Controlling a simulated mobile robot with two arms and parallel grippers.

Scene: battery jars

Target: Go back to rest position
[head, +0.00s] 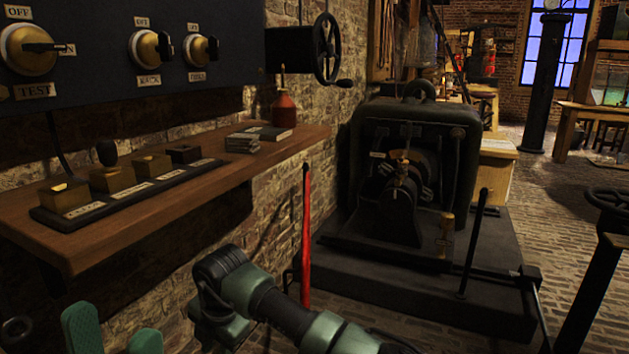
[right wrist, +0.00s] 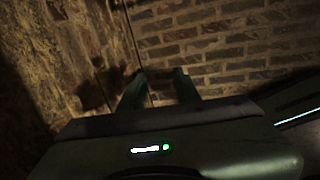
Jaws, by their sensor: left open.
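My left gripper (head: 112,335) shows at the bottom left of the head view, below the wooden shelf. Its two green fingers are apart with nothing seen between them. A green and black arm link of mine crosses the bottom middle of the head view. In the right wrist view my right gripper (right wrist: 160,88) has its two dark green fingers apart and nothing seen between them. The picture there is dark, and the distance to the wall is hard to tell.
A red lever (head: 306,240) stands beside a dark machine (head: 415,165). Brick floor (head: 550,200) is open at the right.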

